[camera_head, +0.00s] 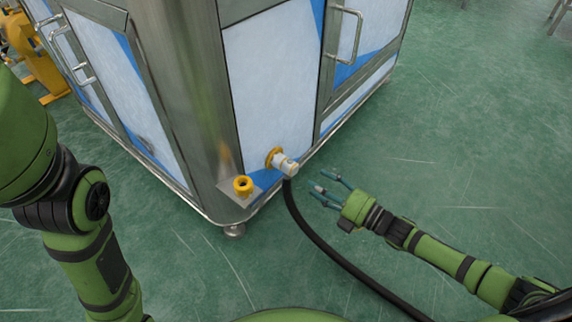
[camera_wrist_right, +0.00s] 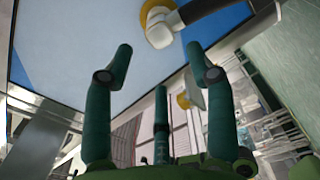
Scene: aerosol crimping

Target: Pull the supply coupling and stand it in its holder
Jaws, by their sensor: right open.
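The supply coupling (camera_head: 287,164) is a white fitting seated against a yellow ring port (camera_head: 273,157) low on the cabinet face. A black hose (camera_head: 318,236) hangs from it. In the right wrist view the coupling (camera_wrist_right: 161,32) is at the top, beyond the fingertips. The holder (camera_head: 243,186) is a yellow ring on a small metal bracket near the cabinet corner, and it looks empty. My right gripper (camera_head: 325,190) is open and empty, to the right of the coupling and apart from it. My left arm shows at the left, but its gripper is out of view.
The steel cabinet (camera_head: 187,90) with white and blue panels fills the upper middle. Door handles (camera_head: 349,35) stick out from its faces. The hose runs across the floor below my right arm. Yellow equipment (camera_head: 35,55) stands at the far left.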

